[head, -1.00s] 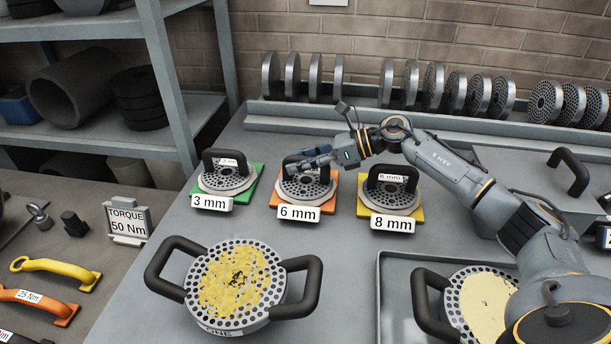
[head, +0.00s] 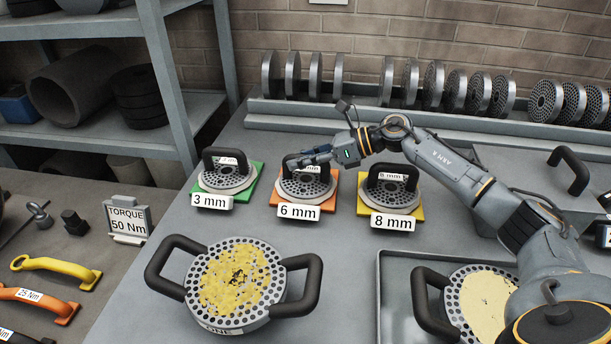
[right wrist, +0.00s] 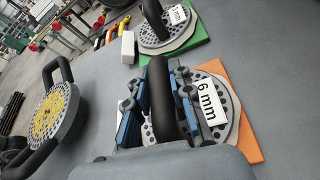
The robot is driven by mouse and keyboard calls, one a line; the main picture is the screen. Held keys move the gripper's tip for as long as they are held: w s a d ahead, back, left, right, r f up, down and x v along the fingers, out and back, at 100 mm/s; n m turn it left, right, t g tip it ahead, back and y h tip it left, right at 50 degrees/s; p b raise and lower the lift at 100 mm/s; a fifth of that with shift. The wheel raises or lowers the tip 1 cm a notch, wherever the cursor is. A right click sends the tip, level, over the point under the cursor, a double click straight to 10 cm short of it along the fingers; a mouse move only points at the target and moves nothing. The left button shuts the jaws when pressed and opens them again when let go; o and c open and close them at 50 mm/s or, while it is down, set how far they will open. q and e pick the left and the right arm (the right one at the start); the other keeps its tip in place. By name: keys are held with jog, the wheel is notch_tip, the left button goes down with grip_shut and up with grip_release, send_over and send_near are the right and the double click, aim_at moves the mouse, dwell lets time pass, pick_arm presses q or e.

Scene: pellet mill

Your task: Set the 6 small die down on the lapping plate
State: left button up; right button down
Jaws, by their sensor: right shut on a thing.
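The 6 mm small die (head: 303,184) is a round grey disc with holes, a black arched handle and a "6 mm" tag. It sits on an orange mat (head: 330,204) on the grey bench, in the middle of a row of three dies. My right gripper (head: 308,158) is shut on its handle; in the right wrist view the black handle (right wrist: 161,100) stands between the blue-grey fingers. The disc (right wrist: 224,92) also shows there, partly hidden by a finger and the tag. My left gripper is out of view. I cannot tell which surface is the lapping plate.
The 3 mm die (head: 226,178) on green and the 8 mm die (head: 390,191) on yellow flank it closely. A large two-handled die (head: 243,315) with yellow residue stands in front; another sits in a tray (head: 380,300). A rack of discs (head: 388,82) lines the back.

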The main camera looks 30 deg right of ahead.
jog(key=shift+w+d+r, duration=0.1)
jog(key=shift+w+r, duration=0.1)
jog(key=shift+r, duration=0.2)
jog(key=shift+r, duration=0.15)
jog(key=shift+r+p, duration=1.75)
jog(key=shift+r, duration=1.4)
